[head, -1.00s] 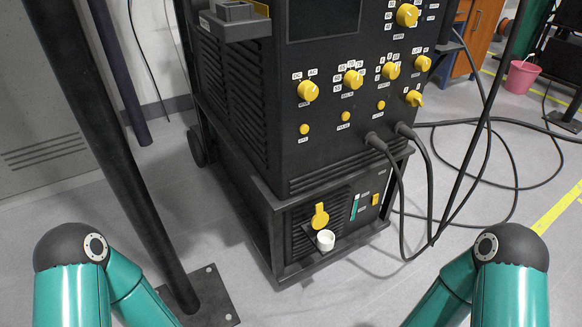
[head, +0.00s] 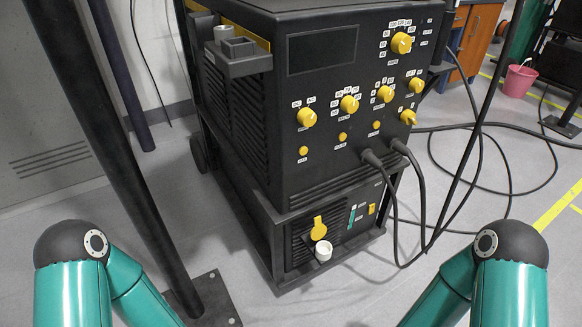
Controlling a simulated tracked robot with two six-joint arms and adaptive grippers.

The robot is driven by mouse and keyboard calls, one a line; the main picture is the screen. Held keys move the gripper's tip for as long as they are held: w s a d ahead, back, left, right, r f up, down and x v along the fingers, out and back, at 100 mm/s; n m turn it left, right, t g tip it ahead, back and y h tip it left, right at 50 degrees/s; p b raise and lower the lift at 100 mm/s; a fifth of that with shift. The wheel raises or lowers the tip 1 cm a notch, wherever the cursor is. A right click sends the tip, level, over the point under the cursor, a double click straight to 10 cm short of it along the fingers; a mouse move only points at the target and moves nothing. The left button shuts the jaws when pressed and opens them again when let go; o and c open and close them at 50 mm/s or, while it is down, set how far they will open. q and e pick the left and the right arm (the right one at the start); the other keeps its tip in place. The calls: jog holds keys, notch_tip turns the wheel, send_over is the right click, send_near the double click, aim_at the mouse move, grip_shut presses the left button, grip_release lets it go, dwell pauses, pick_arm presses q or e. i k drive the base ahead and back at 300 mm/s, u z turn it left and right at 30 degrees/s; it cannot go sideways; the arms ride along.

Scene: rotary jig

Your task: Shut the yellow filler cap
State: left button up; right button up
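The yellow filler cap (head: 319,228) is on the lower front of the black machine (head: 300,160), standing up behind a short white filler neck (head: 323,250). The neck's round mouth is uncovered, so the cap stands open. My two teal arms show at the bottom left and bottom right, but their grippers are out of the picture. Neither arm touches the machine.
Two thick cables run from the machine's front (head: 372,158) down to the floor on the right. A dark post (head: 120,150) with a base plate (head: 215,298) stands left of the machine. A pink bucket (head: 519,78) is far right. Yellow knobs (head: 307,118) fill the upper panel.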

aim_at(319, 231)
jog(key=u, duration=1)
jog(key=i, duration=0.15)
jog(key=z, duration=2.55)
jog(key=k, duration=1.45)
jog(key=u, duration=1.05)
jog(key=i, duration=1)
